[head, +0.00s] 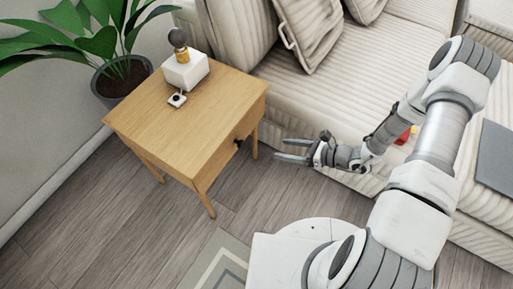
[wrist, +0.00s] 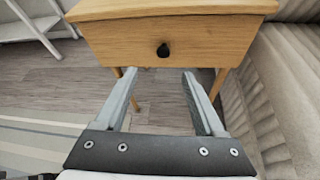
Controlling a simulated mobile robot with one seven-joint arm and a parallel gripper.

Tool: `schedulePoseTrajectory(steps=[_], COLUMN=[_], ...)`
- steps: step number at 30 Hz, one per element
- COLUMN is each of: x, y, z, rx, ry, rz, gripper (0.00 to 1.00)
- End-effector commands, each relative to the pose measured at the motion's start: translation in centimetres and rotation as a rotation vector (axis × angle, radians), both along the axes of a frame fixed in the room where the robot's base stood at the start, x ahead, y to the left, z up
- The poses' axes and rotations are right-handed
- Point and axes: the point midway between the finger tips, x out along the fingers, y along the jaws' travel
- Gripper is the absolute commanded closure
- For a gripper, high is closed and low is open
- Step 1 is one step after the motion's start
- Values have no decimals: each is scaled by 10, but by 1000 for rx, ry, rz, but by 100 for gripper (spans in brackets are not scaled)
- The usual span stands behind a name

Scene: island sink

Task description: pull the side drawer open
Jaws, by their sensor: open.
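The wooden side table (head: 187,120) stands left of the sofa in the head view. Its drawer front (head: 226,146) faces toward my arm and looks shut. In the wrist view the drawer front (wrist: 215,42) fills the upper middle, with a small black knob (wrist: 163,50) at its centre. The knob also shows dark in the head view (head: 238,143). My gripper (head: 277,149) is to the right of the table, apart from the knob. In the wrist view its two fingers (wrist: 160,74) are spread open and empty, with the knob above and between their tips.
A white lamp-like object (head: 185,70) and a small white item (head: 177,99) stand on the tabletop. A potted plant (head: 121,78) is behind the table. The striped sofa (head: 310,100) is close on the right. The floor in front is clear, with a rug (head: 222,265) nearby.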

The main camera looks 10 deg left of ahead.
Motion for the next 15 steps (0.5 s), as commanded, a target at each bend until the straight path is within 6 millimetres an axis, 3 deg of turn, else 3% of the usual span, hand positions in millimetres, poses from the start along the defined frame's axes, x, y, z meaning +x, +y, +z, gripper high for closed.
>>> schedulePoseTrajectory(steps=[3,8,15], x=[-2,0,11], y=[1,9,48], z=[-17,-24,-41], rx=[17,20,21], ry=[34,41,41], rz=[-41,-50,-46], gripper=[29,29,29])
